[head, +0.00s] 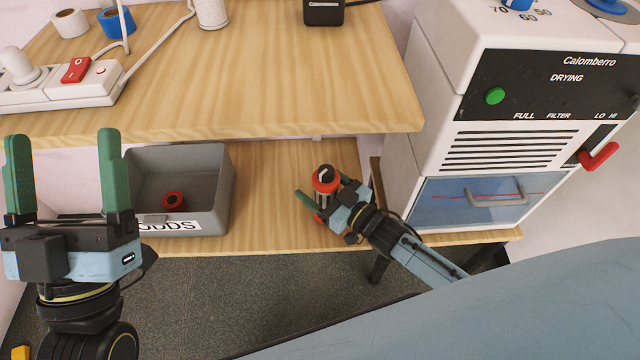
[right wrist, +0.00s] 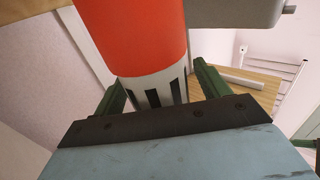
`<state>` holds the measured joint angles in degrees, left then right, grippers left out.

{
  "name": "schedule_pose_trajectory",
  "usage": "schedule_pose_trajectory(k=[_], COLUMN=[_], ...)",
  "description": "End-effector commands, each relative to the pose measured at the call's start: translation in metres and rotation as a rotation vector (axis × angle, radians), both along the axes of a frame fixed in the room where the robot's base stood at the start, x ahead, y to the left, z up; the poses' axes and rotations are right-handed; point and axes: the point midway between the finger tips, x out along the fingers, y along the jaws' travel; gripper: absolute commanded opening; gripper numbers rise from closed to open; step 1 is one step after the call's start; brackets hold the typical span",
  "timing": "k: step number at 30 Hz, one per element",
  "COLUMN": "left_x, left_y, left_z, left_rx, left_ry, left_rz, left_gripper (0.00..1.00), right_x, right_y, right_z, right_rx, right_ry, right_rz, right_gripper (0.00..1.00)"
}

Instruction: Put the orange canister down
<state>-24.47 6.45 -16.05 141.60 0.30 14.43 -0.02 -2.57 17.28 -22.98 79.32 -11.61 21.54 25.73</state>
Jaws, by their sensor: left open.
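The orange canister (head: 325,185) is upright or nearly so, above the right part of the lower wooden shelf (head: 275,200). It has a dark and pale top and a striped band. My right gripper (head: 322,186) is around it, one finger on each side. In the right wrist view the canister (right wrist: 135,35) fills the space between the green fingers, which look shut on it. I cannot tell whether its base touches the shelf; the gripper partly hides it. My left gripper (head: 60,170) is open and empty at the left, in front of the grey bin.
A grey bin (head: 222,195) with a label stands left on the lower shelf, with a red roll (head: 174,201) inside. The upper shelf (head: 250,80) overhangs the back. A white machine (head: 430,100) stands to the right. Bare shelf lies between bin and canister.

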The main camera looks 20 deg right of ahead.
Motion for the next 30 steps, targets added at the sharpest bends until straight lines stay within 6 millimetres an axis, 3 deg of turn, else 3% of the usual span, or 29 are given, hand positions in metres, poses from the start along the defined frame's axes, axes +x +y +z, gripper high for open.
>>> schedule_pose_trajectory(k=[10,17,30], left_x=[0.001,0.013,0.033], left_y=[0.0,-0.004,0.001], left_z=[0.001,-0.011,-0.075], left_rx=[0.004,0.054,0.184], left_ry=[0.011,0.185,0.603], left_rz=[0.0,-0.002,0.021], left_gripper=[0.78,0.78,0.78], right_x=[0.0,-0.032,-0.089], right_y=[0.0,-0.017,-0.05], right_z=[0.004,0.005,0.004], right_rx=[0.0,-0.003,-0.001], right_ry=[0.0,0.003,0.002], right_rz=[0.0,0.0,0.0], right_gripper=[0.74,0.74,0.74])
